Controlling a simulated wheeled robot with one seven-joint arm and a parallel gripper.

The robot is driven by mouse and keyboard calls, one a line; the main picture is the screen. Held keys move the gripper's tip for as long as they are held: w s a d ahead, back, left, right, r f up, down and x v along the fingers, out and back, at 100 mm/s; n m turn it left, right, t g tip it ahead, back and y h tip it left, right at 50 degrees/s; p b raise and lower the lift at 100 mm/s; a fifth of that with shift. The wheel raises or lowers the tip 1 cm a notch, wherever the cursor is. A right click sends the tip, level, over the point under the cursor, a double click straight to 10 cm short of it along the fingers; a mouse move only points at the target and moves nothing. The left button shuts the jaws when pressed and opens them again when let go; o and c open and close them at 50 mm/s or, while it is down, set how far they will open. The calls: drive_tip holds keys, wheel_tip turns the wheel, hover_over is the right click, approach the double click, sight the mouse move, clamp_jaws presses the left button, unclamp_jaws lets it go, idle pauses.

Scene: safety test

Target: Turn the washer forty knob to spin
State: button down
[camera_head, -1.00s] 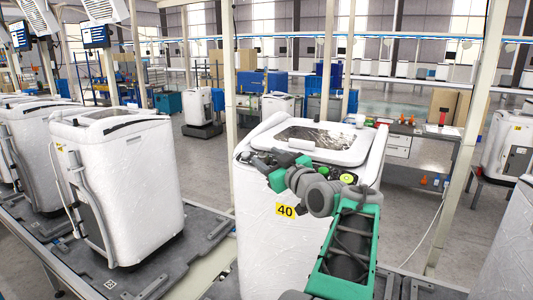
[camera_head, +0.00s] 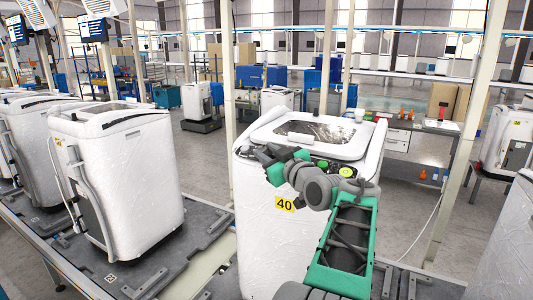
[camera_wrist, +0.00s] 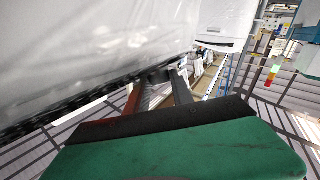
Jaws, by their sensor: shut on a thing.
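The washer with the yellow 40 label (camera_head: 285,204) is a white, plastic-wrapped top-loader (camera_head: 258,230) in the middle of the head view. Its lid window (camera_head: 315,132) faces up. My gripper (camera_head: 264,156) is at the left part of its top front control edge. In the wrist view, the gripper fingers (camera_wrist: 160,80) are closed on a small dark piece, seemingly the knob (camera_wrist: 160,75). The fingers and wrist hide the knob in the head view, so its setting cannot be read. A round yellow-green button (camera_head: 346,171) shows to the right, behind my arm.
Another white washer (camera_head: 125,190) stands on the conveyor (camera_head: 215,250) to the left. A white post (camera_head: 472,130) rises at the right. A workbench (camera_head: 425,128) with small red items stands behind. Open floor (camera_head: 200,160) lies between the left washer and the back.

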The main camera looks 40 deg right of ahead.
drive_tip(key=shift+f+b, duration=0.15)
drive_tip(key=shift+b, duration=0.3)
drive_tip(key=m+h+b, duration=0.1)
drive_tip(key=b, duration=0.1)
drive_tip(key=m+h+b, duration=0.1)
drive_tip(key=b, duration=0.2)
drive_tip(key=shift+w+a+f+h, duration=0.15)
drive_tip(key=shift+a+f+h, duration=0.25)
drive_tip(key=m+h+b, duration=0.1)
drive_tip(key=b, duration=0.1)
drive_tip(key=m+g+h+b, duration=0.1)
drive_tip(key=h+b, duration=0.1)
drive_tip(key=m+g+h+b, duration=0.1)
drive_tip(key=m+h+b, duration=0.1)
drive_tip(key=b, duration=0.1)
drive_tip(key=shift+w+a+f, duration=0.1)
drive_tip(key=shift+w+a, duration=0.2)
drive_tip(key=shift+a, duration=0.1)
drive_tip(key=m+g+h+b, duration=0.2)
drive_tip(key=m+g+h, duration=0.1)
drive_tip(key=m+g+h+b, duration=0.1)
drive_tip(key=shift+w+a+r+m, duration=0.15)
drive_tip(key=shift+w+r+m, duration=0.15)
drive_tip(key=shift+m, duration=0.1)
drive_tip(key=shift+r+m+g+h, duration=0.2)
drive_tip(key=shift+m+g+h, duration=1.2)
drive_tip(key=shift+m+g, duration=0.7)
drive_tip(key=shift+g, duration=0.3)
drive_tip(key=c, duration=1.1)
unclamp_jaws()
